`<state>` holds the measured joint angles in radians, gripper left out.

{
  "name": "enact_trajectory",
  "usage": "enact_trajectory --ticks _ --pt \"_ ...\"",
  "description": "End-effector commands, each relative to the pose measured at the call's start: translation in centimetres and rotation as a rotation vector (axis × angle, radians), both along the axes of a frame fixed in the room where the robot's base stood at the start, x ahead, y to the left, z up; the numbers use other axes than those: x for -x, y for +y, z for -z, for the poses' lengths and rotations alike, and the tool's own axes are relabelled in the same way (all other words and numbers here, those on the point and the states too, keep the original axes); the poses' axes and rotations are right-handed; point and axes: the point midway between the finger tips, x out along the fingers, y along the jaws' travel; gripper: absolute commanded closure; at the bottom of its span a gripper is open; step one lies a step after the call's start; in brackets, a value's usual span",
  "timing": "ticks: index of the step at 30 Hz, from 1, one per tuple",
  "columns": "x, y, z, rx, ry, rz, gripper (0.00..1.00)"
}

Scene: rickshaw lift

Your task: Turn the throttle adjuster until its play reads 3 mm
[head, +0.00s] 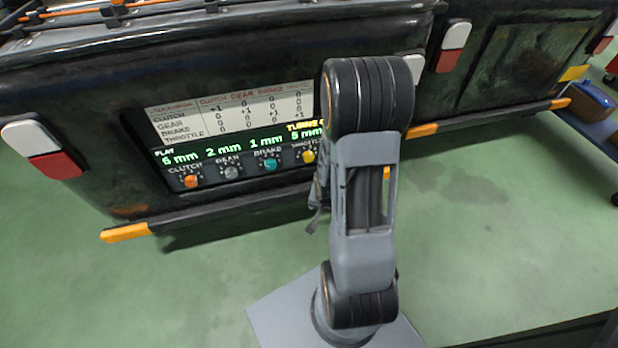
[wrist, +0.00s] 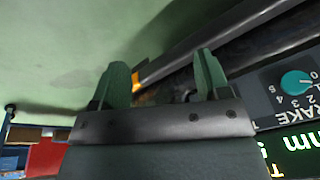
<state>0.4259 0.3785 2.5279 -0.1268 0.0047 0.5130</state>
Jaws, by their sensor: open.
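The throttle adjuster is a yellow knob (head: 308,156) at the right end of a knob row on the vehicle's panel; my arm partly covers its surroundings. The play display (head: 240,146) reads 5 mm above it. My gripper (wrist: 160,75) is open, with two green fingers apart and nothing visible between them. In the wrist view the teal brake knob (wrist: 298,83) is right of the fingers; I cannot make out the throttle knob there. In the head view the gripper is mostly hidden behind my arm, close to the throttle end of the panel.
The orange clutch knob (head: 191,181), grey gear knob (head: 231,172) and teal brake knob (head: 270,164) sit left of the throttle; they read 6, 2 and 1 mm. A printed chart (head: 230,115) is above. An orange-tipped bar (head: 125,232) runs below. The green floor is clear.

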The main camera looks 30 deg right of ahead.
Motion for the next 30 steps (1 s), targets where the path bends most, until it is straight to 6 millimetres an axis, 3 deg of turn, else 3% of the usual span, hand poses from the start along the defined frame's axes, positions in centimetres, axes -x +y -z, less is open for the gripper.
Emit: enact_trajectory --ticks 1,3,6,9,13,18,22,26,30 --pt "0.0 -0.7 5.0 -0.013 -0.057 0.097 0.31" --pt "-0.7 -1.4 8.4 -0.036 -0.176 0.238 0.31" --pt "-1.7 -2.2 11.7 -0.1 -0.368 0.434 0.31" --pt "-2.9 -2.6 13.0 -0.201 -0.579 0.614 0.31" --pt "-4.7 -2.8 11.4 -0.382 -0.854 0.793 0.31" --pt "-6.8 -3.1 6.1 -0.663 -1.171 0.914 0.31" --pt "-7.3 -3.2 3.1 -0.852 -1.318 0.959 0.31" --pt "-7.4 -3.3 1.7 -0.974 -1.381 0.993 0.31" --pt "-7.9 -3.4 1.9 -1.012 -1.38 1.014 0.31"
